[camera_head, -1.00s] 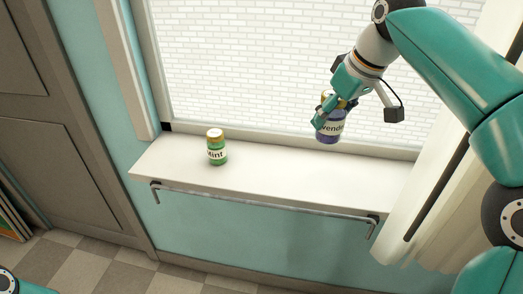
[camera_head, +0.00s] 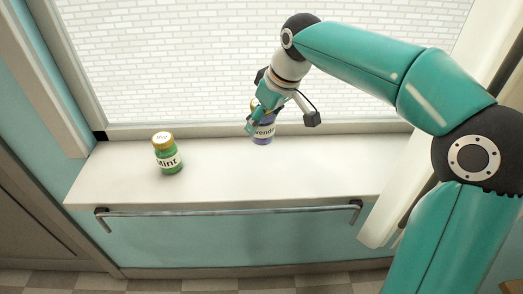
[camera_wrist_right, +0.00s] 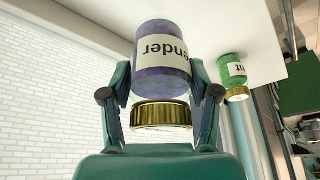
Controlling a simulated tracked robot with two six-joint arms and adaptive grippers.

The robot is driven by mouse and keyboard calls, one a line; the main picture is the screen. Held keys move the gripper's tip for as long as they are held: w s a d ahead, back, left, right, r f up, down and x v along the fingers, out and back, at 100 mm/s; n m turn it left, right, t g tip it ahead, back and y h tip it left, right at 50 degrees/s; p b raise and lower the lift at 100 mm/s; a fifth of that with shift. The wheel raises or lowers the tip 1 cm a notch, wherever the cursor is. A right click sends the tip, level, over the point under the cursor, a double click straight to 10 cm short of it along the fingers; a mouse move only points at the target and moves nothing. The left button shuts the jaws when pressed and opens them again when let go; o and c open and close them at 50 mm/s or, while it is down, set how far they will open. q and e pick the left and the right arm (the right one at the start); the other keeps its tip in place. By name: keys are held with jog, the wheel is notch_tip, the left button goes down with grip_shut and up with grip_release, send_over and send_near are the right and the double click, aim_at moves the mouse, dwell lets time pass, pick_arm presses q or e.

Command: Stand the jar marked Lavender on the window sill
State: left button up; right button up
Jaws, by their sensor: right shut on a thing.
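The purple jar (camera_head: 263,134) with a gold lid and a label reading "vender" in part is upright at the back of the window sill (camera_head: 215,185). My right gripper (camera_head: 257,122) is shut on it from above. In the right wrist view the jar (camera_wrist_right: 163,70) sits between both fingers (camera_wrist_right: 161,82), with its gold lid (camera_wrist_right: 161,114) towards the palm. Its base is close to the white sill (camera_wrist_right: 225,22); I cannot tell whether it touches. My left gripper is out of view.
A green jar marked Mint (camera_head: 167,155) stands on the sill to the left, well apart. A metal rail (camera_head: 230,211) runs along the sill's front. A curtain (camera_head: 395,190) hangs at the right. The sill between the jars is clear.

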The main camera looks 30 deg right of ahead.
aim_at(272, 133)
notch_tip(272, 133, down, 9)
jog(key=shift+r, duration=0.15)
dwell(0.4)
jog(key=o, duration=1.4)
jog(key=shift+s, duration=0.1)
jog(key=shift+r, duration=0.1)
jog(key=v, duration=1.2)
jog(key=shift+s, duration=0.1)
